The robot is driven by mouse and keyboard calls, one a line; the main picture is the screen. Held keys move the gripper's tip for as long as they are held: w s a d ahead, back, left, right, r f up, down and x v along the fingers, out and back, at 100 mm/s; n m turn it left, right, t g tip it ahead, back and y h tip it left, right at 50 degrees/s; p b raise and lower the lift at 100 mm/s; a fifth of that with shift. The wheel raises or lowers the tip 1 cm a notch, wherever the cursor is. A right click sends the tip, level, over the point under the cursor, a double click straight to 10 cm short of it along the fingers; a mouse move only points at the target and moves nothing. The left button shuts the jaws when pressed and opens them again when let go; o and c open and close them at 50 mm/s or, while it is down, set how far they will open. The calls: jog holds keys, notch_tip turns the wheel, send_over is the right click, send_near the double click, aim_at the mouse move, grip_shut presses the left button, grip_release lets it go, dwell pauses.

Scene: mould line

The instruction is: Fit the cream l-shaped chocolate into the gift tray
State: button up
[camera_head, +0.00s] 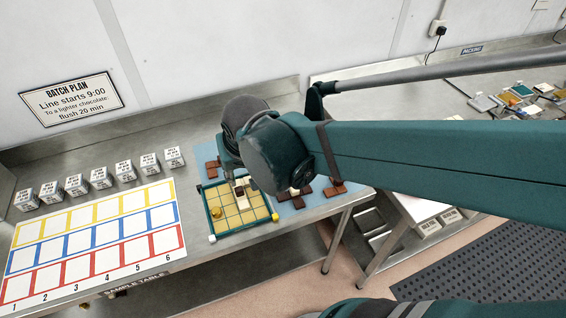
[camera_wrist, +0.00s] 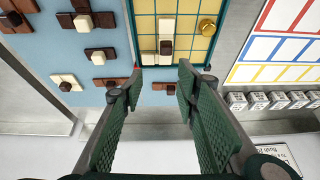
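The cream l-shaped chocolate (camera_wrist: 165,28) has a dark brown knob on top. It lies over the yellow grid of the gift tray (camera_wrist: 145,8), and it also shows in the head view (camera_head: 250,181). I cannot tell whether it sits fully flat in the cells. The tray has a dark green rim (camera_head: 246,230) and a gold knob (camera_wrist: 207,27) on its grid. My gripper (camera_wrist: 160,69) is open and empty. Its fingertips are apart from the cream piece, on the near side of it in the wrist view. In the head view my arm hides the fingers.
Several brown chocolates (camera_wrist: 100,54) with cream or dark knobs lie on the blue mat (camera_wrist: 118,30) around the tray. A small brown piece (camera_wrist: 163,87) shows between my fingers, beyond them. A coloured grid chart (camera_head: 95,240) and a row of small boxes (camera_head: 101,178) lie to the left.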

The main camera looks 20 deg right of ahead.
jog(key=s+d+r+t, duration=0.1)
jog(key=s+d+r, duration=0.2)
jog(key=d, duration=0.3)
jog(key=s+d+r+t, duration=0.1)
jog(key=s+d+r, duration=0.2)
jog(key=s+d, duration=0.1)
jog(key=shift+s+d+r+t, duration=0.25)
jog(key=shift+s+d+t, duration=0.1)
jog(key=shift+d, duration=0.55)
